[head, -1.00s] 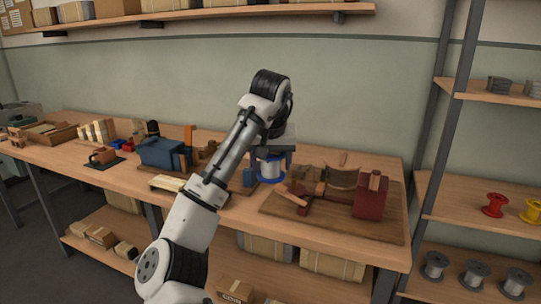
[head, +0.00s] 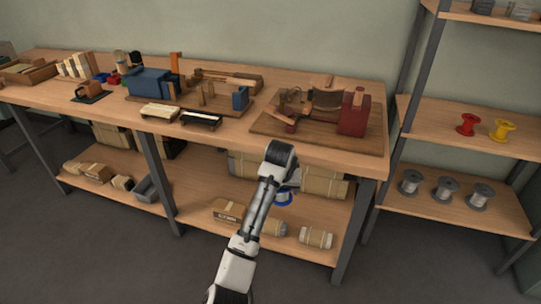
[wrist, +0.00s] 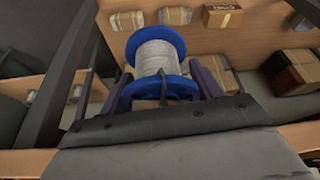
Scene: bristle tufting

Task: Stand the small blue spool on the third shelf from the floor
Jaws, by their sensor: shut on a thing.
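The small blue spool (head: 284,197) has blue flanges and pale thread. My gripper (head: 283,188) is shut on it, in front of the workbench's lower shelf; my arm partly hides both in the head view. In the wrist view the spool (wrist: 155,65) sits between the two fingers (wrist: 163,82). The shelf rack stands at the right in the head view. Counting up from the lowest board in view, the third shelf (head: 462,16) is at the top edge, only partly in frame, with grey items (head: 483,6) on it.
The rack's middle shelf (head: 430,117) holds a red spool (head: 467,125) and a yellow spool (head: 502,130). Its lowest shelf (head: 430,205) holds grey spools (head: 446,189). The workbench (head: 230,135) carries tools and fixtures. Parcels (head: 315,237) lie on its lower shelf. Floor in front is clear.

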